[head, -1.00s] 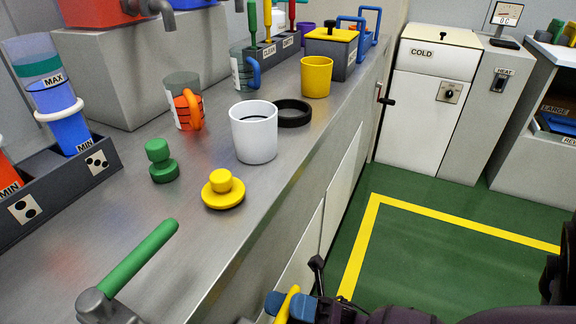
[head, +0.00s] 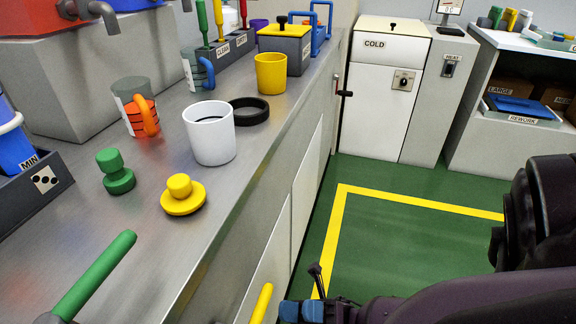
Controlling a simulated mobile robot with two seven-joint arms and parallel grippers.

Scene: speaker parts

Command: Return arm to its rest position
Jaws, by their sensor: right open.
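My right arm enters from the right, its dark links crossing the lower right of the head view. My right gripper (head: 302,311) is at the bottom edge, partly cut off, with blue parts showing. It is open, and nothing shows held in it. It is in front of the counter's front face, just right of a yellow handle (head: 262,303); I cannot tell whether they touch. My left arm and gripper are not in view.
The steel counter (head: 150,235) holds a green-handled lever (head: 97,275), a yellow knobbed part (head: 182,196), a green one (head: 116,172), a white cup (head: 210,134) and a yellow cup (head: 271,73). Green floor (head: 400,245) with yellow lines lies open before the COLD cabinet (head: 377,95).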

